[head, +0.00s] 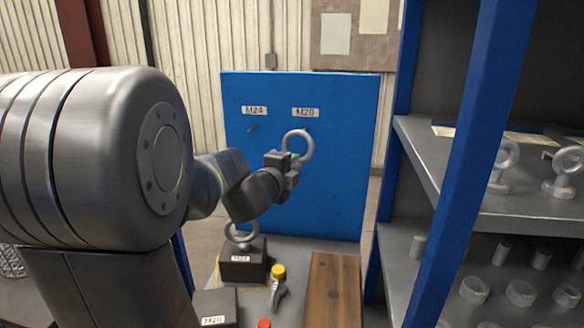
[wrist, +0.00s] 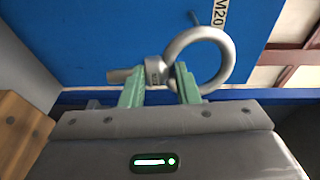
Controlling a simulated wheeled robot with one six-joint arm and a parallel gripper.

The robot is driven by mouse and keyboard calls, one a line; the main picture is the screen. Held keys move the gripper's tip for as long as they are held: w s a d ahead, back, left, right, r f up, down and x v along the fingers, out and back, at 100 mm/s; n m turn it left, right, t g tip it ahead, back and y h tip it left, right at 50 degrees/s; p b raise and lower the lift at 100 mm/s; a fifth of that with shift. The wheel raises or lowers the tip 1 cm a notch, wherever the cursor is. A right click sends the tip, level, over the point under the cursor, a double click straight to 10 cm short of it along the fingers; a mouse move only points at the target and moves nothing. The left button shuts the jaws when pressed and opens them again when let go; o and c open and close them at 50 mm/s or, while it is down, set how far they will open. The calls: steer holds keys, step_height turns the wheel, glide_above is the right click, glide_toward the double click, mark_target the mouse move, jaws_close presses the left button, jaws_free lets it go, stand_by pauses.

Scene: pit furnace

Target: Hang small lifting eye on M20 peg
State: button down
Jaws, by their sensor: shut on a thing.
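My gripper (head: 287,168) is shut on the small lifting eye (head: 312,146), a grey metal ring with a short shank, in front of the blue board (head: 340,190). In the wrist view the green fingers (wrist: 158,86) clasp the eye's collar. The ring (wrist: 231,60) stands out to the right and the shank points left. The M20 peg (wrist: 195,18) shows as a thin dark pin beside the M20 label, above the ring and apart from it in the picture. In the head view the M20 label (head: 305,112) is above the ring; I cannot clearly make out its peg there.
The M24 peg (head: 252,128) is bare under its label at left. Below, another lifting eye (head: 241,234) stands on a dark M24 block (head: 242,262), near a yellow-capped item (head: 278,272) and a wooden board (head: 332,290). A blue-framed shelf (head: 460,180) stands close at right.

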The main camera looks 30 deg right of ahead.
steer(key=w+d+f, duration=0.1)
steer(key=w+d, duration=0.5)
steer(key=w, duration=0.2)
steer(key=shift+d+f, duration=0.25)
steer(key=shift+d, duration=0.05)
stand_by(1.0)
stand_by(0.6)
steer(key=c, duration=1)
jaws_free()
steer(key=shift+s+a, duration=0.1)
steer(key=b+v, duration=0.1)
steer(key=v, duration=1.2)
steer(key=shift+s+a, duration=0.2)
steer(key=shift+a, duration=0.05)
